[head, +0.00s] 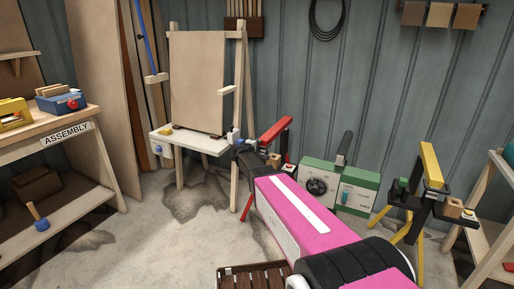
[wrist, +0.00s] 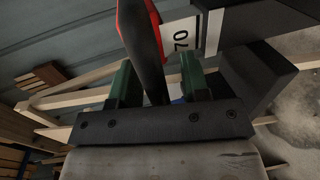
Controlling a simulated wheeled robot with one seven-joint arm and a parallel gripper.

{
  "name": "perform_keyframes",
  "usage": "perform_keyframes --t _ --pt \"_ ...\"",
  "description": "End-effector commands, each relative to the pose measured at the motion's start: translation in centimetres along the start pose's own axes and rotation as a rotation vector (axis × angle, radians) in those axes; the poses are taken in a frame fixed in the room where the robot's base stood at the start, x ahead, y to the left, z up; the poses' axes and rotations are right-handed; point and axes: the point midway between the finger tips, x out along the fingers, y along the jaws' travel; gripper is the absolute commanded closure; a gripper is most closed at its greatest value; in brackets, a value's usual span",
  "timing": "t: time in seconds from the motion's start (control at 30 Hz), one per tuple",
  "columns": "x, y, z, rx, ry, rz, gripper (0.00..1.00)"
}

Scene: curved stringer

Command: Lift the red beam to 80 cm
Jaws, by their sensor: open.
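The red beam (head: 277,129) slants across the top of a dark stand with red legs, at the middle of the head view. In the wrist view a dark piece with a red edge, which looks to be part of the red beam (wrist: 154,28), runs between the two green fingers of my gripper (wrist: 156,72). The fingers are open, with gaps beside the piece; I cannot tell how deep it sits. A white plate marked 70 (wrist: 182,38) is just right of the piece. My gripper is not clearly visible in the head view, where my pink arm reaches toward the stand.
A similar stand with a yellow beam (head: 432,166) is at right. A green and white machine (head: 338,186) stands between the two stands. The assembly bench (head: 68,134) is at left. Floor is clear at left centre.

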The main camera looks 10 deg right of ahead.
Motion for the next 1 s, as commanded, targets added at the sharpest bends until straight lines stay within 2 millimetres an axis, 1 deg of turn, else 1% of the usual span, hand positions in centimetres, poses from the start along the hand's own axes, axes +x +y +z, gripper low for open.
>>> perform_keyframes --t 0.17,0.27,0.3,0.47,0.57,0.67,1.0 --pt "0.0 0.0 0.0 0.000 0.000 0.000 0.58" --pt "0.0 0.0 0.0 0.000 0.000 0.000 0.87" --pt "-0.1 0.0 0.0 0.000 0.000 0.000 1.00" --pt "-0.1 0.0 0.0 0.000 0.000 0.000 1.00" --pt "-0.2 0.7 0.0 0.002 0.000 0.000 1.00" --pt "-0.6 2.1 0.1 0.001 0.000 0.002 1.00" --pt "-1.9 8.7 0.0 0.002 0.000 0.004 1.00"
